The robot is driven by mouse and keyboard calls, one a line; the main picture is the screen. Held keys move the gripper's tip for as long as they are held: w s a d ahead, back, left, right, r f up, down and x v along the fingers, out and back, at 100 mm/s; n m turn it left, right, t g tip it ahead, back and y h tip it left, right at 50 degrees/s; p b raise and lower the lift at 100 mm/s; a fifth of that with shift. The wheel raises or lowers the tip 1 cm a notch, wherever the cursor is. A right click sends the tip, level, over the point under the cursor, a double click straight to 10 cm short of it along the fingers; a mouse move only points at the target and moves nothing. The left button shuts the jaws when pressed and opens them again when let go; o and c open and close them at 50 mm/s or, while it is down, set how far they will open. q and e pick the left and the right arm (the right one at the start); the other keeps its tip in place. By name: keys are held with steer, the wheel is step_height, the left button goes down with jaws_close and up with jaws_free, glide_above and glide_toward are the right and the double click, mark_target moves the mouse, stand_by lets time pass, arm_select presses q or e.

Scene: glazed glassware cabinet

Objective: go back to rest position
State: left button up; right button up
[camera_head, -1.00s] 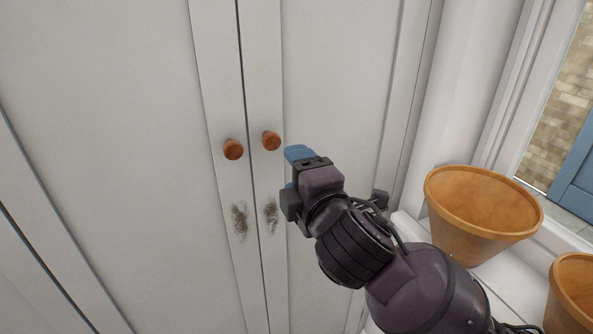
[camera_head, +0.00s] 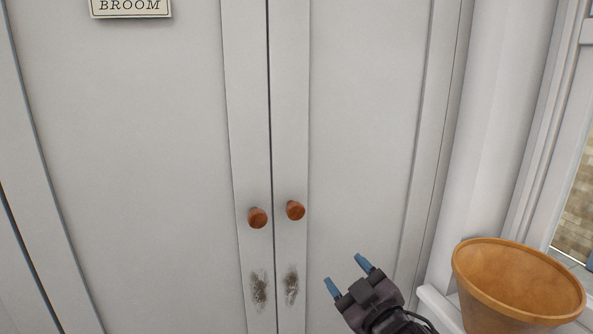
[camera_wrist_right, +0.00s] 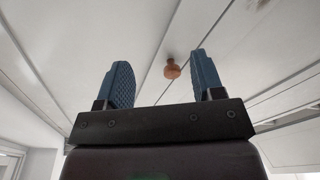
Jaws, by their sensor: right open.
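My right gripper (camera_head: 348,276) is open and empty, below and to the right of the two door knobs in the head view. Its two blue fingers also show apart in the right wrist view (camera_wrist_right: 160,82), with nothing between them but a door knob behind. The white cabinet's double doors (camera_head: 150,150) are shut. They carry a left wooden knob (camera_head: 258,218) and a right wooden knob (camera_head: 295,210). The gripper is apart from both knobs in the head view. My left gripper is not in view.
A sign reading BROOM (camera_head: 130,8) is on the left door at the top. A terracotta pot (camera_head: 515,285) stands on a white ledge at the lower right, near my right arm. A window frame (camera_head: 545,130) is at the right edge. Dark scuffs mark the doors below the knobs.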

steer(key=s+d+f+m+h, duration=0.2)
steer(key=d+f+m, duration=0.15)
steer(key=f, duration=0.25)
steer(key=s+d+f+m+h, duration=0.1)
steer(key=d+f+m, duration=0.1)
steer(key=d+f, duration=0.3)
steer(key=s+d+f+m+g+h, duration=0.2)
steer(key=s+d+f, duration=0.3)
steer(key=s+f, duration=0.4)
steer(key=s+d+f+m+g+h, duration=0.2)
steer(key=s+d+f+g, duration=0.1)
steer(key=s+f, duration=0.7)
steer(key=shift+d+f+h, duration=0.4)
steer(key=shift+d+f, duration=0.3)
steer(key=shift+d, duration=0.2)
